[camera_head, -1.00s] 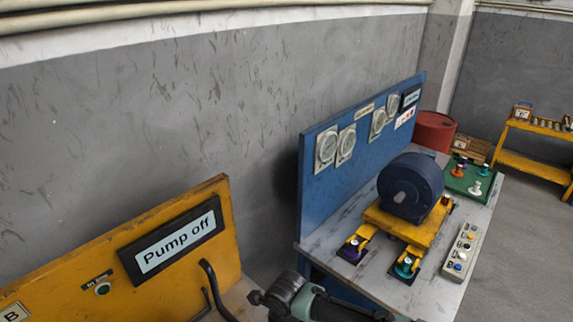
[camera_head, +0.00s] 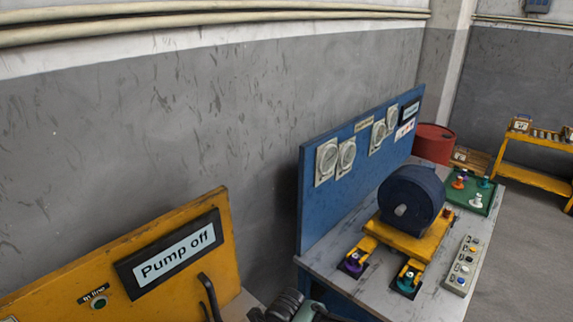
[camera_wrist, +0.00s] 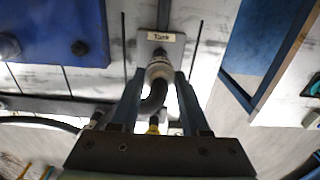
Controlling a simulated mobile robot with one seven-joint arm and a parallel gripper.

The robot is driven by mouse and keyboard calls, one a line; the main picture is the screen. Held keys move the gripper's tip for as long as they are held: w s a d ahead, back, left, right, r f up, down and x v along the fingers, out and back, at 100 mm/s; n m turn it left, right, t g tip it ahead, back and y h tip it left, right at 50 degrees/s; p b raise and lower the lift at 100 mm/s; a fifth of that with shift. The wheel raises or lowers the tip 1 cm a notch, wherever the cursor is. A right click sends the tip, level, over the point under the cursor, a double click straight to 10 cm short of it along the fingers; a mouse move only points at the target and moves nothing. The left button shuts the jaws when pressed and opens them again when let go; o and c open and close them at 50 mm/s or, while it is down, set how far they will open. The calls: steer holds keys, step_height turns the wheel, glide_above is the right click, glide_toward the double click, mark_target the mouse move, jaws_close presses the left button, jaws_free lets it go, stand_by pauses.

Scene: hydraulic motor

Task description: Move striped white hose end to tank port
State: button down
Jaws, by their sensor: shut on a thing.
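In the wrist view my gripper (camera_wrist: 160,78) is shut on a white hose end (camera_wrist: 159,67), which sits between its two fingertips. A black hose (camera_wrist: 154,100) curves back from it between the fingers. The hose end is right below a plate with the label "Tank" (camera_wrist: 162,36) and in line with it. The tank port itself is mostly hidden, and I cannot tell whether the hose end touches it or is seated. In the head view the gripper and hose end are out of sight.
A yellow panel (camera_head: 215,268) with a "Pump off" display (camera_head: 170,254) stands at lower left. A grey bench (camera_head: 330,269) carries a dark blue motor (camera_head: 410,196) and a button box (camera_head: 464,264). A blue gauge panel (camera_head: 345,184) stands behind it. A blue block (camera_wrist: 60,30) is left of the label.

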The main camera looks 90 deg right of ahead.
steer(key=shift+f, duration=0.45)
steer(key=shift+c, duration=1.5)
jaws_free()
steer(key=shift+r, duration=0.1)
step_height(320, 180, up, 6)
steer(key=p, duration=0.5)
step_height(320, 180, up, 13)
steer(key=b, duration=0.2)
